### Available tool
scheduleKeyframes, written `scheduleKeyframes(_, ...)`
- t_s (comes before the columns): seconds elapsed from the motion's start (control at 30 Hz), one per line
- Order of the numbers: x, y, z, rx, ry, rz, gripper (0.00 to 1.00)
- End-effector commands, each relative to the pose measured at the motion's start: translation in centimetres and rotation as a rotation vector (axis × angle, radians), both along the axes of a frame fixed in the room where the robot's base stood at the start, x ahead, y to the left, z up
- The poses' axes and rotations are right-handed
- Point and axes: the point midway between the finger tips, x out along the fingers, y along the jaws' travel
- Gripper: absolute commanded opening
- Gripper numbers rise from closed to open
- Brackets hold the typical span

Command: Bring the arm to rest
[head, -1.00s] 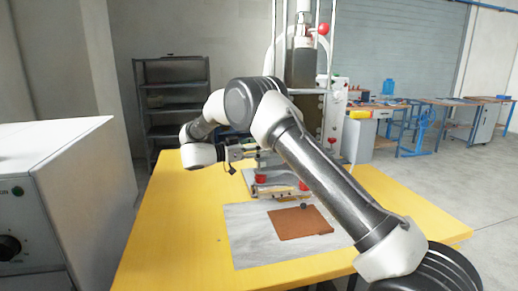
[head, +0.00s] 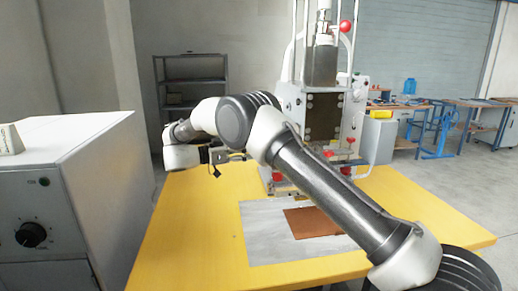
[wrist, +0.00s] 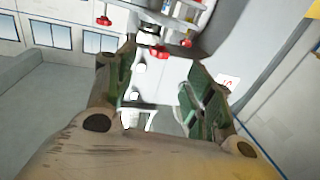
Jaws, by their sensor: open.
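My gripper (wrist: 155,98) shows in the wrist view with its two fingers apart and nothing between them. In the head view my arm is folded across the picture, and my gripper (head: 222,157) hangs above the yellow table, left of the press. Its fingers are small and partly hidden there. The press (head: 322,105), a tall machine with red knobs, stands at the back of the table behind my arm. In the wrist view parts of a machine with red knobs (wrist: 158,50) show beyond the fingers.
A brown sheet (head: 313,223) lies on a grey mat (head: 262,240) on the yellow table (head: 185,235). A grey cabinet with a dial (head: 32,234) stands close on the left. A dark shelf (head: 190,82) is behind. Workbenches (head: 450,103) stand at the back right.

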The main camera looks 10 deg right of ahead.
Motion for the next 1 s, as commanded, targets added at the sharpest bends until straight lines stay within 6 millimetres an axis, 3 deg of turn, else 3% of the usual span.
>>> scheduleKeyframes(0.4,-0.1,0.5,0.0,0.003,-0.013,-0.001,0.53)
scheduleKeyframes(0.5,1.6,0.9,-0.8,0.052,-0.074,0.072,0.53)
scheduleKeyframes(0.67,9.2,3.5,-3.5,0.155,-0.187,0.447,0.53)
scheduleKeyframes(0.73,12.2,5.8,-5.7,0.211,-0.180,0.669,0.53)
scheduleKeyframes(0.8,14.1,8.7,-6.4,0.287,-0.153,0.888,0.53)
scheduleKeyframes(0.9,14.7,12.0,-6.3,0.418,-0.065,1.161,0.53)
scheduleKeyframes(1.0,12.6,13.7,-5.7,0.562,0.083,1.379,0.53)
